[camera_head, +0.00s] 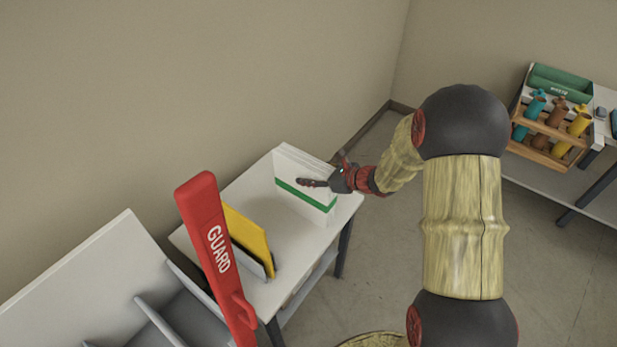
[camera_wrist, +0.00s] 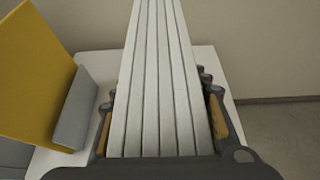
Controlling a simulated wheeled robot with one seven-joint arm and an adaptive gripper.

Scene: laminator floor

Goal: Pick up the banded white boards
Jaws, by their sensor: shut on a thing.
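The banded white boards (camera_head: 303,170) stand upright as a stack on the right end of a white table, with a green band across their face. My gripper (camera_head: 318,183) reaches in from the right and is shut on them, with a finger lying across the near face at the band. In the wrist view the several board edges (camera_wrist: 152,90) run between my gripper's fingers (camera_wrist: 162,125), one on each side. The band is not visible in the wrist view. I cannot tell whether the boards' bottom touches the table.
On the white table (camera_head: 268,208), a yellow board (camera_head: 246,238) stands in a grey holder left of the boards. A red GUARD arm (camera_head: 215,255) rises in front. A rack with bottles (camera_head: 552,128) and a green bin (camera_head: 560,82) are at right. Floor between is clear.

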